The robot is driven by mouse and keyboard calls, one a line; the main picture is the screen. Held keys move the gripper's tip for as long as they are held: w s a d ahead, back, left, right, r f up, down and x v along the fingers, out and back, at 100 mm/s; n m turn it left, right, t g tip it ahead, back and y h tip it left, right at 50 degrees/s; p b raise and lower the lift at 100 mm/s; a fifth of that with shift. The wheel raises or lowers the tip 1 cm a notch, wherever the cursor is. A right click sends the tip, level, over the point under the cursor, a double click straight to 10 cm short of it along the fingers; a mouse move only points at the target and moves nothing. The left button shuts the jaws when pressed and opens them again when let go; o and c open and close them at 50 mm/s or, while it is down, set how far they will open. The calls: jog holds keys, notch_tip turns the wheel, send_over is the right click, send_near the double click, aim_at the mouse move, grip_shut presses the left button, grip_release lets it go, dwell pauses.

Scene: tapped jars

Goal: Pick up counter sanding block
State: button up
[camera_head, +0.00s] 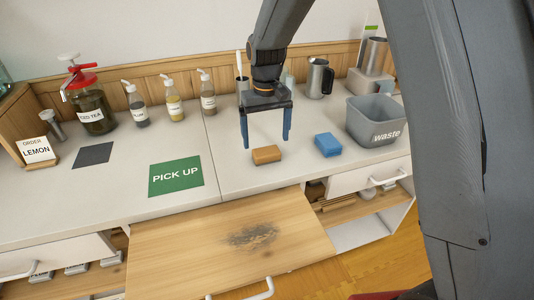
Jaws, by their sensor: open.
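An orange-brown block (266,155), which looks like the sanding block, lies flat on the white counter (240,178), right of the green PICK UP mat (176,177). My gripper (266,141) points down with its two blue fingers spread, one to each side of the block in the picture. The fingertips appear slightly above or behind the block; the exact height and depth cannot be told from this one view. Nothing is between the fingers, and the block is fully visible.
A blue sponge (328,144) lies just right of the block, with a grey waste bin (375,121) beyond it. Pump bottles (174,107) and a metal jug (319,78) stand behind. A wooden board (190,245) with a dark mark juts out in front.

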aim_at(266, 151)
jog(key=shift+f+p, duration=0.8)
jog(key=shift+f, duration=1.4)
jog(key=c, duration=1.2)
jog(key=shift+o, duration=0.2)
notch_tip(266, 151, up, 10)
jog(key=b, duration=0.2)
jog(key=shift+b, duration=0.4)
